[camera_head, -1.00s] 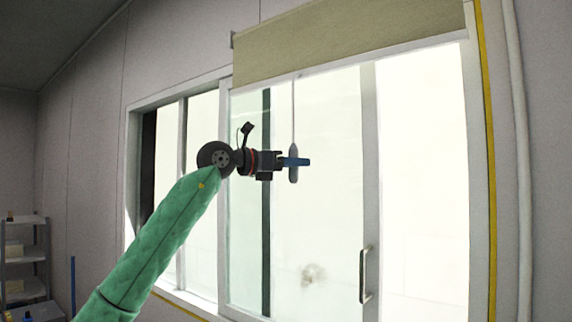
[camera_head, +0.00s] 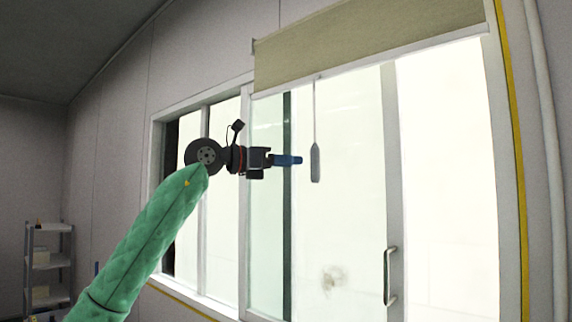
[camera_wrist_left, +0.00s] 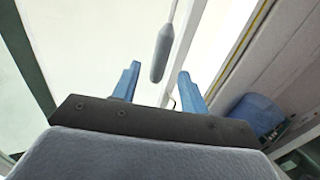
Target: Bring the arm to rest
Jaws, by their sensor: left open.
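My left arm, in a green sleeve, reaches up from the lower left in the head view. My left gripper (camera_head: 298,160) has blue fingers and points right, in front of the window. It is open and empty; in the left wrist view its two blue fingers (camera_wrist_left: 158,85) stand apart. A grey pull handle (camera_head: 315,163) hangs on a thin cord below the blind, just right of the fingertips and apart from them. In the wrist view the handle (camera_wrist_left: 162,52) hangs beyond the fingers, with a gap. My right gripper is not in view.
A beige roller blind (camera_head: 365,45) covers the top of the bright sliding window. A metal door handle (camera_head: 388,276) is on the window's frame. A shelf unit (camera_head: 47,262) stands at the far left. The space around the gripper is otherwise clear.

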